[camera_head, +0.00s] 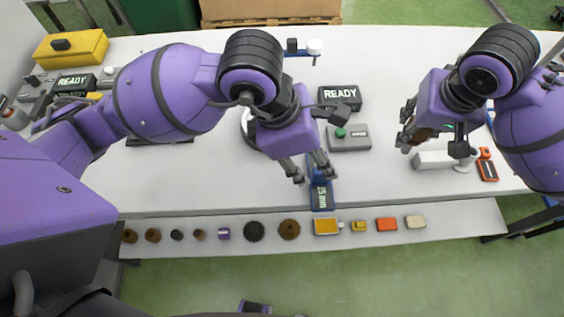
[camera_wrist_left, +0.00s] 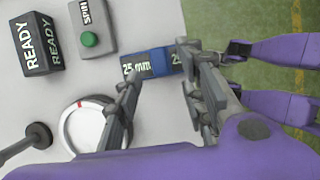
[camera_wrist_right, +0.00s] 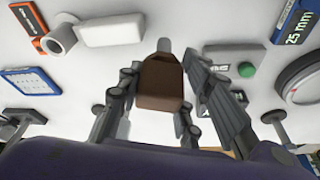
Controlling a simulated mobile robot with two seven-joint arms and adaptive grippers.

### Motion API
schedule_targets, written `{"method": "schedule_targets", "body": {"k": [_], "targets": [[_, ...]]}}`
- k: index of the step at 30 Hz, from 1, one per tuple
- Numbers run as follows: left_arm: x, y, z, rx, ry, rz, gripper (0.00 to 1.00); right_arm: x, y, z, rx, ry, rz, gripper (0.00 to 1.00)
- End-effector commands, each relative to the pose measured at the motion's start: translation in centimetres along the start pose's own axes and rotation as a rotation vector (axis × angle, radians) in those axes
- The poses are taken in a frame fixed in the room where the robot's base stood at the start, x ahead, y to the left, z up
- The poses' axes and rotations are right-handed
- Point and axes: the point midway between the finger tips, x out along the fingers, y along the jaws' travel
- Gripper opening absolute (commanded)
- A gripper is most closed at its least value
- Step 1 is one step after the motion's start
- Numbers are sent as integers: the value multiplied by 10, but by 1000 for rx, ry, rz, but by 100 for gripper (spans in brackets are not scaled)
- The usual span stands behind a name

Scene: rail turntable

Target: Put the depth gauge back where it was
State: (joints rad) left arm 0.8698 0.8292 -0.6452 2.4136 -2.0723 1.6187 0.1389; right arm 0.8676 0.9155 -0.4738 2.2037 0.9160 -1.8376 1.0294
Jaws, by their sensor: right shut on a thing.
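A blue piece marked "25 mm" (camera_head: 322,196), likely the depth gauge, lies at the table's front edge. It also shows in the left wrist view (camera_wrist_left: 159,62) and the right wrist view (camera_wrist_right: 290,22). My left gripper (camera_head: 311,174) is open beside and above its far end, with its fingers apart and empty in the left wrist view (camera_wrist_left: 162,95). Whether a finger touches the piece I cannot tell. My right gripper (camera_wrist_right: 160,95) is shut on a brown block with a grey tip (camera_wrist_right: 161,82), above the table's right part.
A SPIN box with a green button (camera_head: 350,138) and a READY box (camera_head: 340,97) stand behind the blue piece. A white round disc (camera_wrist_left: 88,127) is beside the left gripper. A white block (camera_head: 434,160) lies below the right gripper. Several small parts line the front shelf (camera_head: 450,240).

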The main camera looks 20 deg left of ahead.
Motion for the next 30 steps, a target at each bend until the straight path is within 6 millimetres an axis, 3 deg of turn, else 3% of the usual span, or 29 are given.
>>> {"method": "schedule_targets", "body": {"k": [1,6,12,30], "targets": [[-16,2,3,8,-5,11,37,-4,0,-2,0,6,0,2],[-49,2,3,7,-3,11,37,-9,0,-4,0,12,0,2],[-70,1,2,5,-3,7,37,-11,0,-5,0,15,0,2],[-73,0,2,5,-3,4,37,-11,0,-5,0,15,0,2]]}}
